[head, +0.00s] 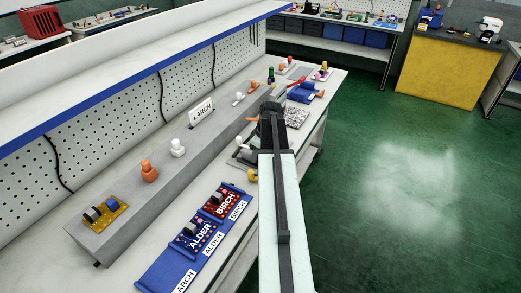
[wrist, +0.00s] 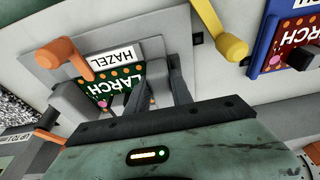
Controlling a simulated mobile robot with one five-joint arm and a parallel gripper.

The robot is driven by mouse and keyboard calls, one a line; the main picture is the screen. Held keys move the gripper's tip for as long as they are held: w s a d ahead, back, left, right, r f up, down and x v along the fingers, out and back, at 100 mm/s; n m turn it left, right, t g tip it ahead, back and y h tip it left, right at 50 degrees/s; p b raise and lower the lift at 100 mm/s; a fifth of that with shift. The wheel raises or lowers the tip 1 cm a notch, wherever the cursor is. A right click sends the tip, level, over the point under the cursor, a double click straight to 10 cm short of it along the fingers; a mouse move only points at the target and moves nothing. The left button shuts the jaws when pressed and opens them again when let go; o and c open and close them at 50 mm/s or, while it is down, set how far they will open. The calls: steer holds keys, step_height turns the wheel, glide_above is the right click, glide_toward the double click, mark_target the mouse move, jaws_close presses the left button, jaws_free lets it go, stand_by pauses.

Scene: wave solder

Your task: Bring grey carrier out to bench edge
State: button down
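The grey carrier (wrist: 165,20) shows in the wrist view, with a HAZEL label (wrist: 100,62) and a green board marked LARCH (wrist: 113,92). An orange lever (wrist: 62,60) overlaps its left side, and a yellow lever (wrist: 218,32) stands at its right. My gripper (wrist: 162,75) reaches over the carrier beside the board, its dark fingers a little apart. Whether they hold a part of the carrier is unclear. In the head view my gripper (head: 270,115) is over the bench, and my arm hides most of the carrier.
A blue carrier (head: 160,270) with boards lies on the near bench; its end also shows in the wrist view (wrist: 265,35). A raised grey ledge (head: 125,210) with a LARCH sign (head: 202,112) runs behind. The green floor (head: 410,190) right of the bench is clear.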

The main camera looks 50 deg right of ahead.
steer(key=shift+s, duration=0.1)
steer(key=shift+s+d, duration=0.2)
steer(key=shift+s, duration=0.6)
steer(key=shift+s+d, duration=0.25)
steer(key=shift+s, duration=0.55)
steer(key=shift+s+d, duration=0.2)
steer(key=shift+s, duration=0.6)
steer(key=c, duration=1)
jaws_free()
steer(key=shift+c, duration=0.2)
steer(key=shift+r, duration=0.1)
steer(key=p+v, duration=0.7)
steer(key=shift+r+p, duration=0.3)
